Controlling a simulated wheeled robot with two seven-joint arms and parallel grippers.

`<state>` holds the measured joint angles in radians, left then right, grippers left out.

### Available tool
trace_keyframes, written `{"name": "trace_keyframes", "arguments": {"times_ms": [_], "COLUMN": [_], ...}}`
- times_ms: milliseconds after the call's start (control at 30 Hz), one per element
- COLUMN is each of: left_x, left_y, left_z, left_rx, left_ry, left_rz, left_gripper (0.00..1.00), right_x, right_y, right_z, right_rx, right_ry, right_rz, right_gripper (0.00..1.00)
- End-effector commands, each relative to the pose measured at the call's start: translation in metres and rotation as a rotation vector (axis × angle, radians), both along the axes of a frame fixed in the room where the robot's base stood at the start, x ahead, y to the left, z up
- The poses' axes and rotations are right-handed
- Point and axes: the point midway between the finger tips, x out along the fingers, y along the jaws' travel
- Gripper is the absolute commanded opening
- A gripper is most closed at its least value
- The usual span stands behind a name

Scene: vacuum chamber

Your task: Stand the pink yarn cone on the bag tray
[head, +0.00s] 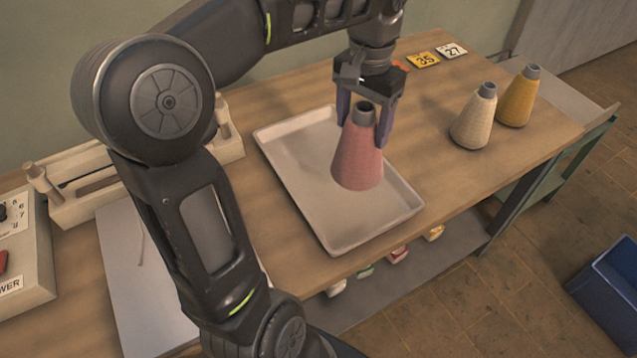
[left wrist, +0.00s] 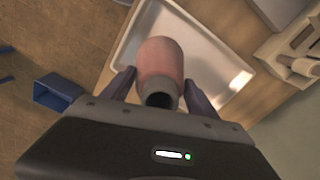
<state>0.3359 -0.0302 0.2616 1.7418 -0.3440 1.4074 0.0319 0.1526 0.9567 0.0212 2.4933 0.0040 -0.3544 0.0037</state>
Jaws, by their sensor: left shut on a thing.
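The pink yarn cone (head: 358,160) is upright, with its grey tip at the top. My left gripper (head: 365,122) is shut on the cone near its upper end, with one finger on each side. The cone is over the pale bag tray (head: 290,180), toward its right half; I cannot tell whether its base touches the tray. In the left wrist view the pink cone (left wrist: 161,62) is between the fingers (left wrist: 160,90), and the tray (left wrist: 222,62) lies beneath it. The tray holds nothing else that I can see. My right gripper is not in view.
A cream cone (head: 474,118) and a yellow cone (head: 518,97) stand at the table's right end. A wooden rack (head: 75,185) and a control box (head: 22,245) are at left. A blue bin (head: 608,290) stands on the floor.

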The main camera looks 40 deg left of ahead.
Motion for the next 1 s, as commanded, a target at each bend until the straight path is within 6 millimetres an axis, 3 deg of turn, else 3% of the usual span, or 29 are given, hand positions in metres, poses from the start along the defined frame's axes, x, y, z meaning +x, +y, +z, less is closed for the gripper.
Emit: {"name": "trace_keyframes", "arguments": {"times_ms": [467, 833, 1000], "left_x": [0.000, -0.001, 0.000], "left_y": [0.000, 0.000, 0.000], "left_z": [-0.001, -0.053, -0.063], "left_rx": [0.000, -0.001, 0.001], "left_ry": [0.002, 0.005, 0.002], "left_rz": [0.046, 0.045, 0.045], "left_gripper": [0.00, 0.00, 0.00], "right_x": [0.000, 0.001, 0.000], "right_y": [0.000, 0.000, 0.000], "right_z": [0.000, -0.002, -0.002], "right_rx": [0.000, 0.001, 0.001], "right_ry": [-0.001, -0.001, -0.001], "right_rz": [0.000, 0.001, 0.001], "right_gripper": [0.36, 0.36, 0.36]}}
